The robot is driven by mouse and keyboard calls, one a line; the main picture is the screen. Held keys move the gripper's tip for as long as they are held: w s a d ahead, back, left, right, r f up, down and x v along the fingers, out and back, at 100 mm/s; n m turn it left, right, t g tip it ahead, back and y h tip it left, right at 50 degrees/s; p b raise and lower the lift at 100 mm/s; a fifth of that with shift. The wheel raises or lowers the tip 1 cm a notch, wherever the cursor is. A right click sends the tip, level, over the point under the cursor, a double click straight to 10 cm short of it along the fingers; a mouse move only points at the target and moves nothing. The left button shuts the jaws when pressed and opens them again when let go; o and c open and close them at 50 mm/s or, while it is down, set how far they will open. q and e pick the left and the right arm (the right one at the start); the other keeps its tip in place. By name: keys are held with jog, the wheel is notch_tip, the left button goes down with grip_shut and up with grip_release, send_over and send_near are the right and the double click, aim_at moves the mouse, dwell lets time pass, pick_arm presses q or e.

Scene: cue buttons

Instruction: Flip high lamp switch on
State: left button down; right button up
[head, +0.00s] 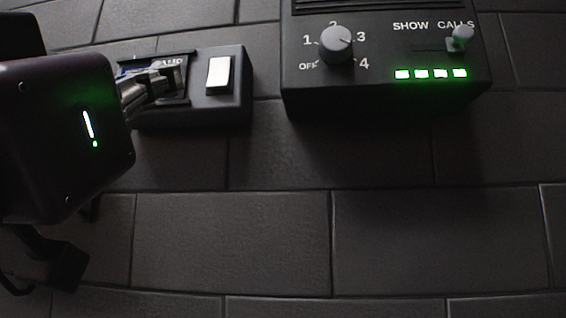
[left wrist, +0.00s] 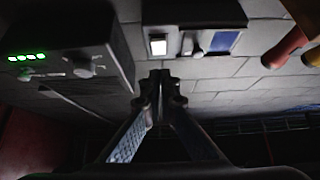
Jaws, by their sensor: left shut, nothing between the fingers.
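A small dark switch box (head: 234,108) is on the grey brick surface at upper left in the head view. It has a lit white square (head: 218,75) and, beside it, a dark recessed plate with a blue label (head: 135,67). In the left wrist view the box shows at the top, with the white square (left wrist: 157,45), a small pale lever (left wrist: 197,51) and the blue label (left wrist: 224,42). My left gripper (head: 176,84) is shut and empty. Its tips overlap the recessed plate in the head view; I cannot tell whether they touch it. My right gripper is not in view.
A larger dark unit (head: 384,104) to the right has a numbered knob (head: 337,44), a "SHOW CALLS" lever (head: 461,38) and green lights (head: 430,73). Red (left wrist: 286,46) and yellow (left wrist: 313,57) objects show at the wrist view's right edge. Bare bricks lie below the boxes.

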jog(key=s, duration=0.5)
pick_arm(q)
jog(key=p, duration=0.4)
send_near(217, 76)
notch_tip(217, 76, up, 3)
jog(key=s, duration=0.1)
jog(key=w+p, duration=0.1)
jog(key=w, duration=0.1)
jog(key=w+r+p, duration=0.1)
jog(key=w, duration=0.1)
jog(key=shift+w+d, duration=0.1)
jog(key=shift+w, duration=0.2)
jog(key=shift+w+f+p, duration=0.15)
jog(key=shift+w+p, duration=0.15)
jog(key=shift+w, duration=0.25)
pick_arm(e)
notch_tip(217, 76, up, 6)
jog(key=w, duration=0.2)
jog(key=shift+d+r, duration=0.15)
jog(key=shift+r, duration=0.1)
pick_arm(q)
jog(key=shift+f, duration=0.1)
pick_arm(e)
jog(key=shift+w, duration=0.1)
